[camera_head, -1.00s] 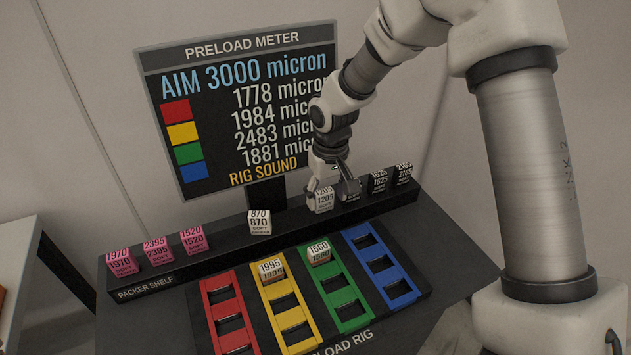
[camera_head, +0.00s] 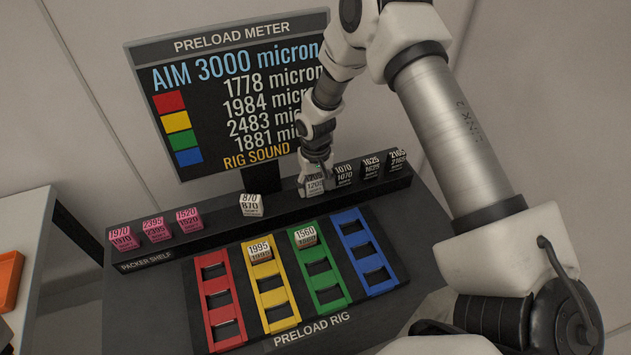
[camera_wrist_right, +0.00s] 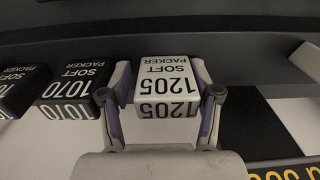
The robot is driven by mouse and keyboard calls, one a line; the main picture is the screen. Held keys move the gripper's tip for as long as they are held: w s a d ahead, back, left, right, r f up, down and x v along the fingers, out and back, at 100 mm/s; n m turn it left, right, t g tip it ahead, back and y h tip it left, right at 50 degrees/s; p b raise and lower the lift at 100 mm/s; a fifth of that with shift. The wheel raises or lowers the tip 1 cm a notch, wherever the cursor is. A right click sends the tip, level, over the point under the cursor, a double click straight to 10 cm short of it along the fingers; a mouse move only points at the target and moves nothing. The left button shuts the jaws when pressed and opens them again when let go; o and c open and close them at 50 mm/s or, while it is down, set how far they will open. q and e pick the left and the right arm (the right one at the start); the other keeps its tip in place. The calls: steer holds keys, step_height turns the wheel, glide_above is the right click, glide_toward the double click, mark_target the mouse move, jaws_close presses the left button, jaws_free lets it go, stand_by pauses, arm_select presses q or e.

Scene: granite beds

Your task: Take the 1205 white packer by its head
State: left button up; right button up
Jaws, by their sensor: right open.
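The 1205 white packer (camera_head: 315,187) stands on the packer shelf (camera_head: 205,238), right of the 870 white packer (camera_head: 251,205). My right gripper (camera_head: 316,178) is over it from above and partly hides it. In the right wrist view the packer (camera_wrist_right: 166,86) shows its 1205 and SOFT PACKER lettering upside down. The fingers of my right gripper (camera_wrist_right: 163,103) are spread, one on each side of the packer. They look close to its sides; I cannot tell whether they touch. My left gripper is not in view.
Black packers 1070 (camera_head: 344,174), 1625 (camera_head: 371,166) and 2105 (camera_head: 397,159) stand right of it; 1070 is nearest. Several pink packers (camera_head: 156,228) stand at the left. The preload rig (camera_head: 310,338) lies in front, with blocks in its yellow and green lanes. The meter screen (camera_head: 230,100) rises behind.

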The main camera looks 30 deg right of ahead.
mark_target(314, 178)
steer(key=shift+a+r, duration=0.15)
steer(key=shift+a, duration=0.2)
steer(key=c, duration=0.9)
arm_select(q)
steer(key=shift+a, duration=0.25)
arm_select(e)
steer(key=shift+c, duration=0.2)
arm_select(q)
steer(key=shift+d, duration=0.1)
arm_select(e)
steer(key=shift+d, duration=0.15)
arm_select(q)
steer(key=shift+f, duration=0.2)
arm_select(e)
steer(key=shift+r, duration=0.1)
